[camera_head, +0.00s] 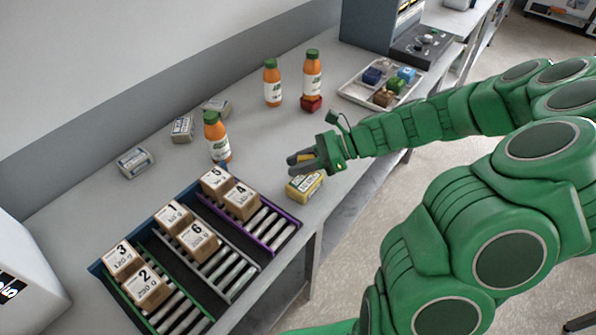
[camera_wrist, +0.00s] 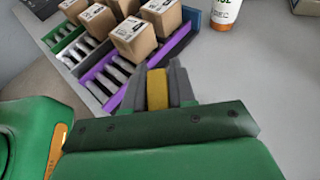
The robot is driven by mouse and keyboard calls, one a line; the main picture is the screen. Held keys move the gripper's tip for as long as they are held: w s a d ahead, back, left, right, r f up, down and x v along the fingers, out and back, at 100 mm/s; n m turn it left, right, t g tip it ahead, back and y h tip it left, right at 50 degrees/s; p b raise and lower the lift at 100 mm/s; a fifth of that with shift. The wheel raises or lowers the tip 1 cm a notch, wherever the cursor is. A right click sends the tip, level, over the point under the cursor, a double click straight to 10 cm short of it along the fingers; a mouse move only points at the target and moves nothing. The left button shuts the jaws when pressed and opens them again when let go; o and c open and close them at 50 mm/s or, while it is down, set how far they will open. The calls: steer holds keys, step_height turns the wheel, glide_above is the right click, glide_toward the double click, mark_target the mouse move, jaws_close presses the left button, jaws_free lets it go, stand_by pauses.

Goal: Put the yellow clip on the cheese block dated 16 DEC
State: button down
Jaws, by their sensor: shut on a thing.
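My gripper (camera_head: 298,162) is shut on the yellow clip (camera_head: 306,158), above the bench. In the wrist view the clip (camera_wrist: 157,90) sits between the two dark fingers (camera_wrist: 157,84). A yellow-wrapped block (camera_head: 305,187) lies on the bench just below my gripper, near the front edge, and appears apart from the clip. Three pale grey wrapped blocks lie farther left: one (camera_head: 136,162), a second (camera_head: 183,130) and a third (camera_head: 216,105). Their printed dates are too small to read, so I cannot tell which block says 16 DEC.
A roller rack (camera_head: 288,236) with numbered cardboard boxes (camera_head: 241,201) stands at the front left. An orange bottle (camera_head: 217,138) stands behind it. A tray of coloured cubes (camera_head: 350,91) lies at the right.

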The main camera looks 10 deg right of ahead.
mark_target(298, 180)
steer(key=shift+w+a+f, duration=0.1)
steer(key=shift+w+f, duration=0.4)
steer(key=shift+f, duration=1.55)
steer(key=c, duration=0.9)
jaws_free()
